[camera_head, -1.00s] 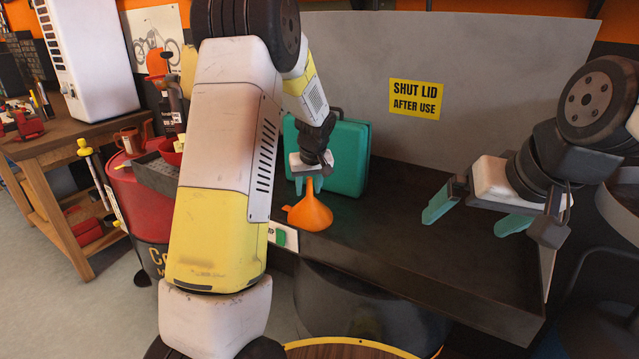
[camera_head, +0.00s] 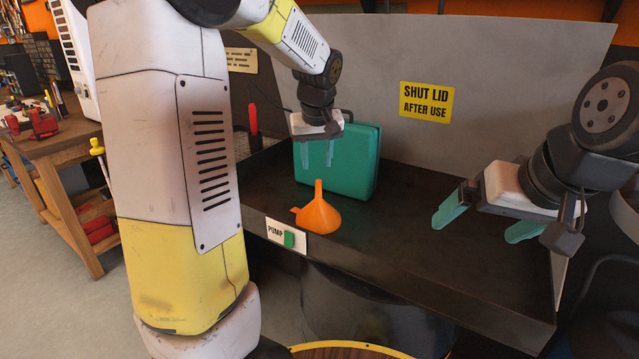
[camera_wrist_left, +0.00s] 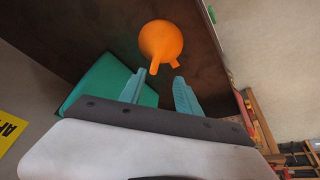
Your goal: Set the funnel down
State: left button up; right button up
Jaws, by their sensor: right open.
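The orange funnel (camera_head: 318,214) stands wide end down on the dark tray-like bench (camera_head: 420,245), near its left front edge, with its spout pointing up. My left gripper (camera_head: 318,160) is above the funnel, apart from it, with its two fingers separated and nothing between them. In the left wrist view the funnel (camera_wrist_left: 161,42) lies beyond the spread fingertips of my left gripper (camera_wrist_left: 158,78). My right gripper (camera_head: 487,222) is open and empty over the right part of the bench.
A teal case (camera_head: 350,160) stands behind the funnel against the grey upright lid (camera_head: 500,90), which carries a yellow sign (camera_head: 426,102). A pump label with a green button (camera_head: 288,239) is on the bench's front. The middle of the bench is clear.

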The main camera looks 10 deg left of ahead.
pick_arm(q)
jog(key=s+d+r+m+t+h, duration=0.1)
jog(key=s+r+m, duration=0.1)
jog(key=s, duration=1.1)
jog(key=s+d+r+m+t+h, duration=0.1)
jog(key=s+m+h, duration=0.1)
jog(key=s, duration=1)
jog(key=shift+s+d+r+m, duration=0.3)
jog(key=shift+s+r+m, duration=0.1)
jog(key=shift+m, duration=0.1)
